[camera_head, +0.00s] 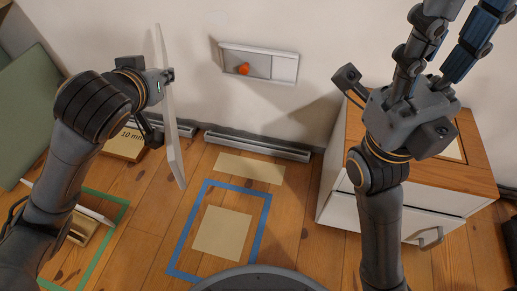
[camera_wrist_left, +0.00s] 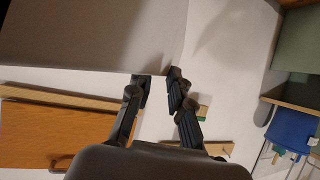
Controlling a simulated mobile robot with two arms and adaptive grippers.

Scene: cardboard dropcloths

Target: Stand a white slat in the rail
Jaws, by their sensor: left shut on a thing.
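My left gripper (camera_head: 161,104) is shut on a tall white slat (camera_head: 170,110), held on edge and nearly upright. The slat also fills the upper left of the left wrist view (camera_wrist_left: 80,35), with the gripper's fingers (camera_wrist_left: 158,100) at its edge. In the head view its lower end overlaps the floor left of the blue outline; whether it touches anything is unclear. A grey rail (camera_head: 257,147) lies on the floor along the wall, right of the slat. A similar grey piece shows behind the slat. My right gripper (camera_head: 405,55) is open and empty, fingers spread, above the cabinet.
A white cabinet with a wooden top (camera_head: 440,175) stands at right. A blue tape outline (camera_head: 178,240) surrounds a cardboard sheet (camera_head: 222,232). A box marked 10 mm (camera_head: 122,146) and a green tape outline (camera_head: 118,222) lie left. A wall niche (camera_head: 284,68) holds something orange.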

